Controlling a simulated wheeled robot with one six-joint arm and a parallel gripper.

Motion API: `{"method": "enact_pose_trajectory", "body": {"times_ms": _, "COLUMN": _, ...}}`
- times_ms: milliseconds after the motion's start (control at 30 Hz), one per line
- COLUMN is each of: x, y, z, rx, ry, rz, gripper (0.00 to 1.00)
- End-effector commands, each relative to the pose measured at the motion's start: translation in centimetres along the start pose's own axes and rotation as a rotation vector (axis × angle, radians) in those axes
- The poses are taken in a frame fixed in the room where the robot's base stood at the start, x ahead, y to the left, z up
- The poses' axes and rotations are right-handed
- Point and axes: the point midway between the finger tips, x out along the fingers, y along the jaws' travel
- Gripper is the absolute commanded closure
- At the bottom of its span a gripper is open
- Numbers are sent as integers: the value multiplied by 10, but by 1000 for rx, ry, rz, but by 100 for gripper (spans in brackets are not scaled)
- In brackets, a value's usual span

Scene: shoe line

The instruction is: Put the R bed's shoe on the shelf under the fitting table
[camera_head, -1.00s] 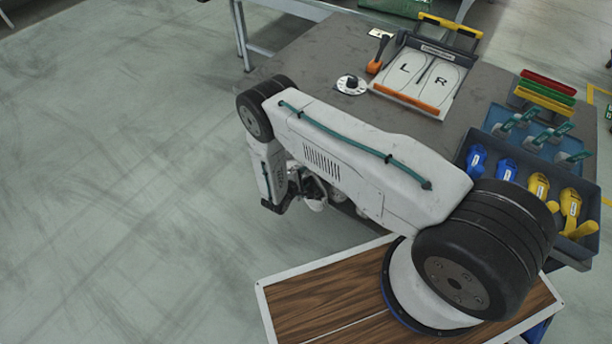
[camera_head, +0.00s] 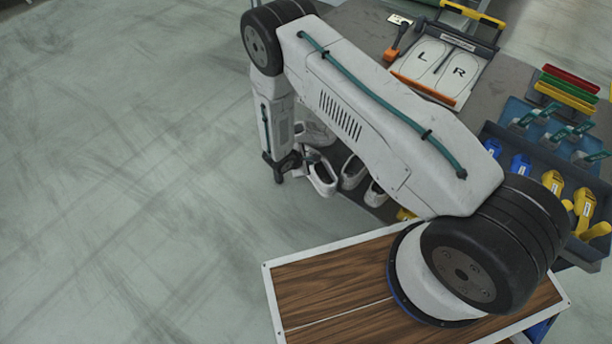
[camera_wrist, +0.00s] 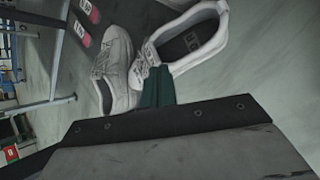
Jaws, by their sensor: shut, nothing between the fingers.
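The fitting table (camera_head: 505,88) is at upper right in the head view. Its board has an L bed (camera_head: 421,57) and an R bed (camera_head: 459,70), both empty of shoes. White shoes show low beside the table, partly behind my arm; one (camera_head: 322,177) is nearest my wrist. In the wrist view, a white shoe (camera_wrist: 190,42) lies just beyond my gripper (camera_wrist: 158,84), its opening facing the camera. A second white shoe (camera_wrist: 116,72) is to its left. My teal fingers are shut and empty, overlapping the nearer shoe's edge; I cannot tell whether they touch it.
A blue bin (camera_head: 560,160) with blue and yellow tools stands at the table's right end. Red, green and yellow strips (camera_head: 568,90) lie behind it. A wood-topped surface (camera_head: 335,285) is beneath my arm's base. The floor at left is clear.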

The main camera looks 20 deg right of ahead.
Motion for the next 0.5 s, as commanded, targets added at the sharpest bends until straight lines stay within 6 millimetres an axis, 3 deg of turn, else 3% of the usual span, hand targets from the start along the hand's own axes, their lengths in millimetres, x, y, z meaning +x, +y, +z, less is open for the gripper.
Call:
{"method": "enact_pose_trajectory", "body": {"times_ms": 100, "x": -6, "y": -6, "z": -10, "rx": -238, "ry": 148, "rz": -98, "gripper": 100}}
{"method": "enact_pose_trajectory", "body": {"times_ms": 300, "x": -22, "y": -28, "z": -40, "rx": -605, "ry": 379, "rz": -132, "gripper": 100}}
{"method": "enact_pose_trajectory", "body": {"times_ms": 500, "x": -25, "y": -34, "z": -50, "rx": -756, "ry": 449, "rz": -110, "gripper": 100}}
